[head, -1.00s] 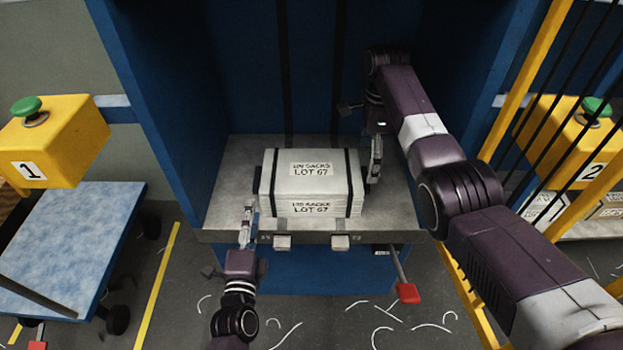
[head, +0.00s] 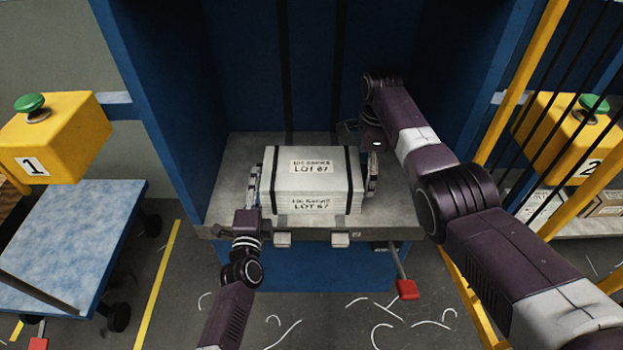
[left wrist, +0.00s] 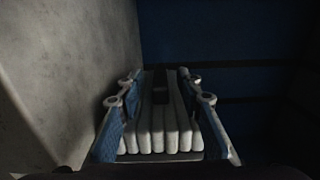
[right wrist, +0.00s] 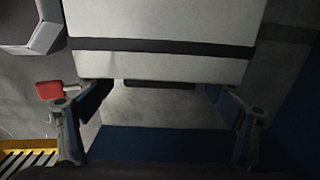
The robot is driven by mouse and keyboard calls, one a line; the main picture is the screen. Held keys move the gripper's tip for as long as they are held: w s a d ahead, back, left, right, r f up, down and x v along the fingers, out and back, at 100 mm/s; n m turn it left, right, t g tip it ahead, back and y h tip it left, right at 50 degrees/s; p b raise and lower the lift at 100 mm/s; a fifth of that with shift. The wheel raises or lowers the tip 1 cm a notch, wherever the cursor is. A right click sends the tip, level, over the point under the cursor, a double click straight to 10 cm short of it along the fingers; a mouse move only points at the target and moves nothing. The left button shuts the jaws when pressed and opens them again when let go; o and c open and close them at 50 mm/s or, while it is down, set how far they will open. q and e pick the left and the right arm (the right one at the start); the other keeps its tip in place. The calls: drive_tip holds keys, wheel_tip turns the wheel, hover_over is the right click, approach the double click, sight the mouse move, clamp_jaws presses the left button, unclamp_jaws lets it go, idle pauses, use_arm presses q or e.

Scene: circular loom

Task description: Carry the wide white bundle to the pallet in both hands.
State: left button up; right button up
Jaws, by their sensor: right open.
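The wide white bundle (head: 315,178), with two black straps and LOT 67 labels, rests on a grey metal table (head: 222,208) inside a blue bay. My left gripper (head: 253,186) is at its left end. In the left wrist view its fingers (left wrist: 160,125) flank the layered end of the bundle (left wrist: 160,135), pads against it. My right gripper (head: 372,180) is at the right end. In the right wrist view its fingers (right wrist: 158,105) are wide apart, with the bundle's pale face and strap (right wrist: 160,45) just ahead. I cannot make out a pallet.
A yellow post marked 1 (head: 50,140) and a blue cart (head: 70,240) stand left. Yellow post 2 (head: 570,140) and a barred yellow frame stand right. Blue walls (head: 165,100) close in both sides. A red-tipped lever (head: 407,290) sticks out below the table.

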use_arm(q)
drive_tip(key=shift+w, duration=1.25)
use_arm(e)
drive_tip(key=shift+f, duration=0.75)
use_arm(q)
clamp_jaws()
use_arm(e)
drive_tip(key=c, duration=1)
use_arm(q)
drive_tip(key=shift+f, duration=0.1)
use_arm(e)
drive_tip(key=c, duration=1.2)
use_arm(q)
drive_tip(key=shift+r, duration=0.3)
use_arm(e)
drive_tip(key=shift+w+r, duration=0.15)
drive_tip(key=shift+r, duration=0.05)
